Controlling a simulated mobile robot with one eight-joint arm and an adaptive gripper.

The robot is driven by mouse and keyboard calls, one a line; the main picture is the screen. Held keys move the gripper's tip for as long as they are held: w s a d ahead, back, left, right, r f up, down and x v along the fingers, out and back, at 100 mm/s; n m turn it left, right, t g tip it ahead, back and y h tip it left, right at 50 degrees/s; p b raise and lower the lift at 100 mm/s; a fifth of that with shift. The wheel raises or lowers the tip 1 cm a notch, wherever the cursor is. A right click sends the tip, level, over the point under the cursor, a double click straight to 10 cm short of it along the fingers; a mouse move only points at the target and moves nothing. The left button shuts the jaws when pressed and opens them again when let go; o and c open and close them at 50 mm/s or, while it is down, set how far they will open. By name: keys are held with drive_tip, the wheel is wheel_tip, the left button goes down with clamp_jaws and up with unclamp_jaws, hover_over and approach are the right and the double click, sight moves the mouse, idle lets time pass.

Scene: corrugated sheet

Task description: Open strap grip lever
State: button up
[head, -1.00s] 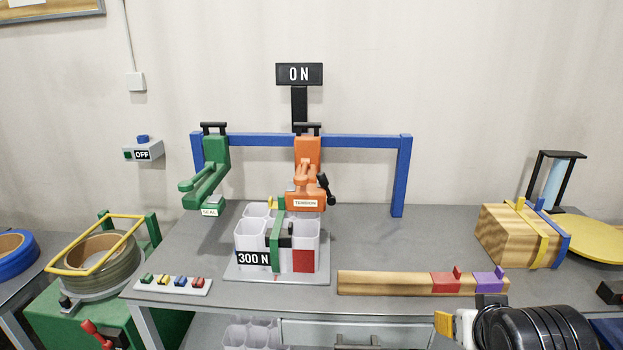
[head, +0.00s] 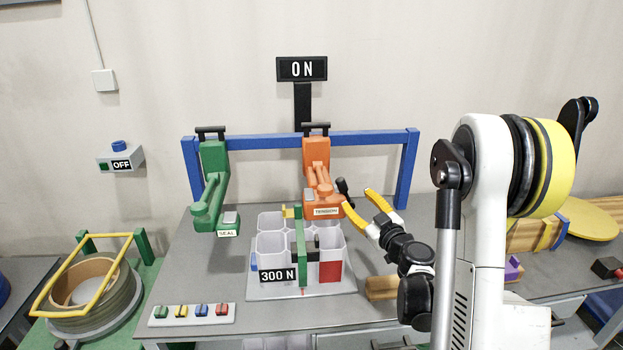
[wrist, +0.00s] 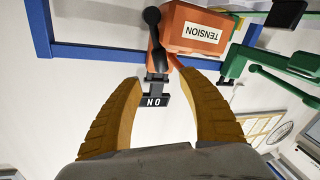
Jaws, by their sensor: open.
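The orange TENSION tool (head: 317,165) hangs from the blue frame; it also fills the top middle of the wrist view (wrist: 195,30). A black lever with a round knob (head: 343,186) sticks out at its right side and shows in the wrist view (wrist: 154,30). My gripper (head: 357,198) is open, with yellow fingers, just right of the tool's lower end. In the wrist view the fingers (wrist: 158,80) have nothing between them, and the lever lies beyond their tips, apart from them. No label marks a strap grip lever, so I cannot tell which lever it is.
The green SEAL tool (head: 214,180) hangs to the left on the blue frame (head: 370,138). Below stands a white multi-cup holder (head: 270,245) with a green upright and a 300 N sign. A wooden bar (head: 381,288) lies under my arm. The ON sign (head: 302,69) is above.

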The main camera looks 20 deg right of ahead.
sight(344, 187)
drive_tip(key=w+b, duration=0.2)
drive_tip(key=w, duration=0.8)
drive_tip(key=shift+w+f, duration=0.15)
drive_tip(key=shift+w, duration=0.15)
clamp_jaws()
